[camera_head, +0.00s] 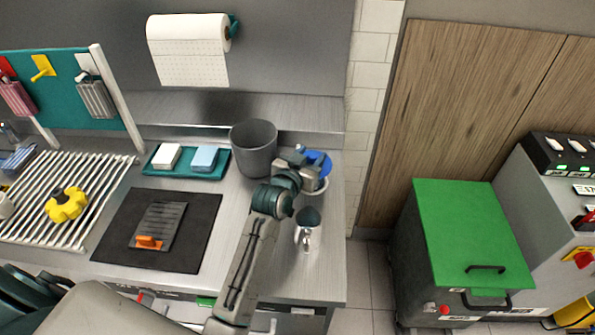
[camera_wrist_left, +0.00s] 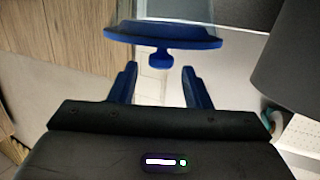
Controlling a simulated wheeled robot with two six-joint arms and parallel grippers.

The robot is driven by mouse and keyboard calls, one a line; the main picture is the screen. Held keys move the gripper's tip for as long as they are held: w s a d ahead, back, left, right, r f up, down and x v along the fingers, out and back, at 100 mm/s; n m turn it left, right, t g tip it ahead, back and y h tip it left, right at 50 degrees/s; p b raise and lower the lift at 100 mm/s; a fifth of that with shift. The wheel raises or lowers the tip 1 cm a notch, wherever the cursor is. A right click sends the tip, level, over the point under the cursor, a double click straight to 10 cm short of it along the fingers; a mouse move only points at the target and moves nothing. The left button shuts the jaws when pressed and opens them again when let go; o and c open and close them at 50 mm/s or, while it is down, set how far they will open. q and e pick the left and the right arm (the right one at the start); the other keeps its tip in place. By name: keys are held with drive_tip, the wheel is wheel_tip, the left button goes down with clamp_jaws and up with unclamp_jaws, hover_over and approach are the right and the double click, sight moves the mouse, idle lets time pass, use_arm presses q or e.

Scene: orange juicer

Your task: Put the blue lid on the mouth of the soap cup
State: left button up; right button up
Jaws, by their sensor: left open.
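The blue lid (camera_head: 321,160) is at the counter's right end, partly hidden by my left gripper (camera_head: 312,172). The left wrist view shows the lid (camera_wrist_left: 163,38) edge-on, its knob (camera_wrist_left: 155,60) towards my gripper. A clear soap cup (camera_wrist_left: 185,9) shows against the lid's other side; whether the lid is fully seated on its mouth is hard to tell. In that view my left gripper (camera_wrist_left: 159,80) is open, its two blue fingers apart and pointing at the lid. The knob lies just beyond and between the fingertips, and I see no contact. My right gripper is not in view.
A grey bin (camera_head: 253,150) stands close left of my left gripper. A small cup with a dark top (camera_head: 307,217) stands nearer. A teal tray (camera_head: 155,169) holds two blocks. A black mat (camera_head: 115,235) and a rack (camera_head: 100,175) lie left. The counter ends just right.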

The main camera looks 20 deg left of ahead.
use_arm(q)
drive_tip(key=s+a+r+b, duration=0.1)
drive_tip(key=s+b, duration=0.1)
drive_tip(key=s, duration=0.8)
drive_tip(key=shift+r, duration=0.3)
